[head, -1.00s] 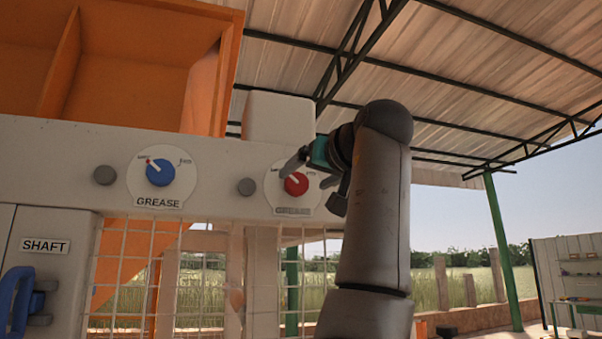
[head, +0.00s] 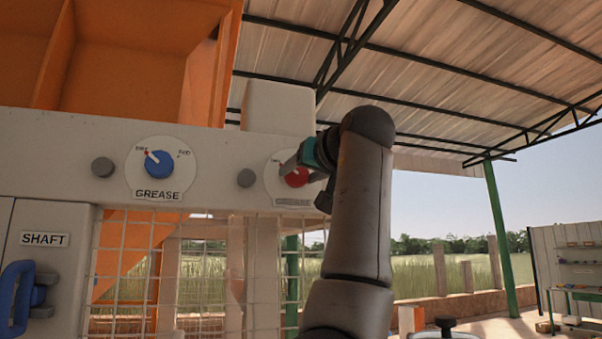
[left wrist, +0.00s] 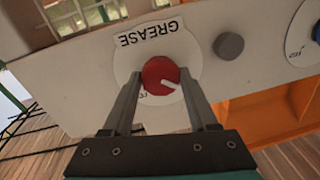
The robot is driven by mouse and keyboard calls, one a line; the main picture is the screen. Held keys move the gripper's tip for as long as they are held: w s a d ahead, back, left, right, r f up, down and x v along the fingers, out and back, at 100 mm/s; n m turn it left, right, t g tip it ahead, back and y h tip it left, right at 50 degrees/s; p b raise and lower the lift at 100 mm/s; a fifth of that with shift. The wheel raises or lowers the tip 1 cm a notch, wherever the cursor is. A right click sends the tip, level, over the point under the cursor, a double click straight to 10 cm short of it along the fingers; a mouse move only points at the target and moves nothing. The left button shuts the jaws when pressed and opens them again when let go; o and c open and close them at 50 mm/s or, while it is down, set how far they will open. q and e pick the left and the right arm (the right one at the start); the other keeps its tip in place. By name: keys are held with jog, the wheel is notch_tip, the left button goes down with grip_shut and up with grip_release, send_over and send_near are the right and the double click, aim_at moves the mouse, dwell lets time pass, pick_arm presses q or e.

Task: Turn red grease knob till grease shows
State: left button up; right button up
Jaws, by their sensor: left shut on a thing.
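The red grease knob (head: 297,177) sits on a round white dial plate marked GREASE on the machine's pale panel. My left gripper (head: 302,168) reaches it from the right and is shut on it. In the left wrist view, the two fingers of my left gripper (left wrist: 158,78) lie on either side of the red knob (left wrist: 160,74). This view is upside down. The knob's white pointer slants to the lower right there, which is upper left on the upright panel. A grey round stud (head: 246,178) stands left of this dial, with no grease visible on it. My right gripper is out of view.
A blue grease knob (head: 159,164) with its own dial and grey stud (head: 103,167) is further left. A blue handle (head: 22,296) is on the SHAFT door at lower left. Wire mesh (head: 200,270) lies below the panel. Open ground lies right.

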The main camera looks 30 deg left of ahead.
pick_arm(q)
jog(key=c, duration=0.6)
jog(key=shift+c, duration=0.2)
jog(key=m, duration=0.4)
jog(key=shift+m+b, duration=0.35)
jog(key=shift+m, duration=0.05)
jog(key=m+t+b, duration=0.1)
jog(key=m, duration=0.3)
jog(key=shift+m, duration=0.4)
jog(key=m+b, duration=0.1)
jog(key=m, duration=0.4)
jog(key=shift+s+f+m+t, duration=0.1)
jog(key=shift+m+t, duration=0.2)
jog(key=shift+m, duration=0.1)
jog(key=shift+m+b, duration=0.65)
jog(key=shift+m, duration=1.85)
